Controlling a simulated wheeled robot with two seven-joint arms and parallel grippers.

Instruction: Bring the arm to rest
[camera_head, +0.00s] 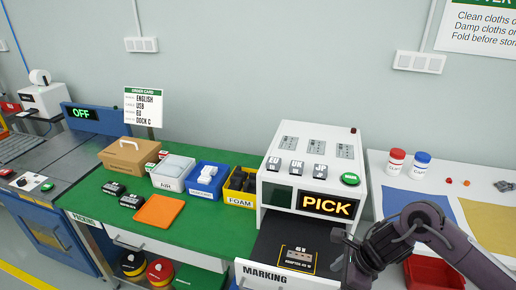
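My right arm comes in from the right edge, and its dark gripper (338,250) is in front of the white marking machine (313,215). The fingers look apart with nothing seen between them. A small grey adapter-like part (298,256) lies on the machine's dark tray, a little left of the gripper and apart from it. My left gripper is not in view.
The green packing table (100,205) holds a cardboard box (128,155), an orange pad (160,211), and white, blue and yellow bins (240,188). At right, a white table has red (396,160) and blue-capped jars (421,165). A red bin (432,274) sits below the arm.

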